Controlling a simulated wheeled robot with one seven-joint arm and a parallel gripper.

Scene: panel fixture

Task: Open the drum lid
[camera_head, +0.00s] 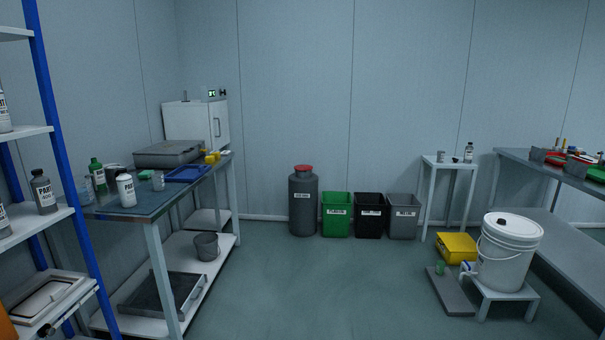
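A white drum (502,262) stands upright on a low white stand (508,293) at the right. Its round white lid (513,228) sits on top and looks closed, with a small dark cap (502,221) on it. A wire handle hangs on its side, and a small tap (467,267) shows low at its left. A tall grey drum-like container (303,207) with a red top (303,168) stands against the back wall. I cannot tell which of the two the task means. My gripper is not in view.
Green (336,214), black (370,214) and grey (403,215) bins stand along the back wall. A yellow box (456,247) and a flat grey slab (450,291) lie left of the white drum. Workbenches flank both sides; the middle floor (320,285) is clear.

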